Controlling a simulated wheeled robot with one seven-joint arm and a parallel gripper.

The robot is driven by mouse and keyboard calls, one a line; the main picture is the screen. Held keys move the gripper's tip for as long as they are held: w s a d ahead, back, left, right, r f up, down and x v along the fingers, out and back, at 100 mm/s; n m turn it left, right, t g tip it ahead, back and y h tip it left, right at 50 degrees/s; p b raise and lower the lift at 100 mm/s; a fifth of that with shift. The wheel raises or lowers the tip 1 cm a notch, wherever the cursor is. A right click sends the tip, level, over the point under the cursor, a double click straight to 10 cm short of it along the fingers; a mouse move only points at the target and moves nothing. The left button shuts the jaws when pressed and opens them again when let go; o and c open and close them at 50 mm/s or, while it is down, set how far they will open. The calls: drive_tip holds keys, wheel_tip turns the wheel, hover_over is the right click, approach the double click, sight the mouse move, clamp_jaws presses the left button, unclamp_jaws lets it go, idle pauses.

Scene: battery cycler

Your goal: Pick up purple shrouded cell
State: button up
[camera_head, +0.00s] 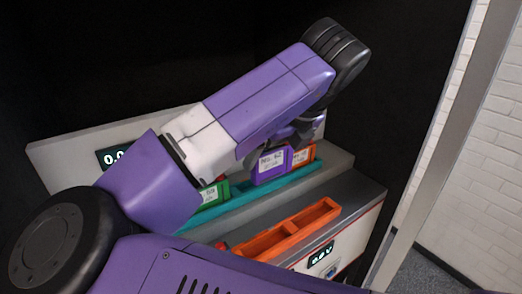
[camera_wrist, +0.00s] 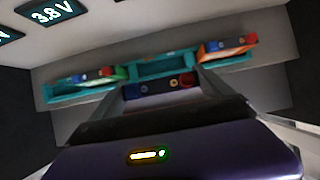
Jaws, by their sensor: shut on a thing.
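The purple shrouded cell (camera_head: 269,168) has a white label reading "No. 62". In the wrist view the purple cell (camera_wrist: 135,91) shows its blue and red terminals, between the fingers. My gripper (camera_wrist: 160,87) is shut on it. In the head view the purple arm and wrist hide most of the fingers. The cell is at the teal rack (camera_head: 285,188), and in the wrist view the bare teal middle slot (camera_wrist: 150,69) shows behind it. It looks raised relative to its neighbours, but I cannot tell whether its lower end is clear of the rack.
An orange cell (camera_head: 303,156) stands close on the right in the rack, and a green cell (camera_head: 216,192) on the left. An empty-looking orange tray (camera_head: 262,243) sits on the lower step in front. A display panel (camera_wrist: 55,11) reads 3.8 V. Dark cabinet walls enclose the sides.

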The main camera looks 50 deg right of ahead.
drive_tip(key=s+a+b, duration=0.4)
drive_tip(key=s+b, duration=0.5)
drive_tip(key=s, duration=0.5)
idle(0.4)
drive_tip(key=w+a+f+b, duration=0.1)
drive_tip(key=w+a+b, duration=0.2)
drive_tip(key=w, duration=0.5)
drive_tip(key=shift+w+a, duration=0.3)
drive_tip(key=shift+a, duration=0.5)
wheel_tip(320, 180, down, 6)
drive_tip(key=b, duration=0.6)
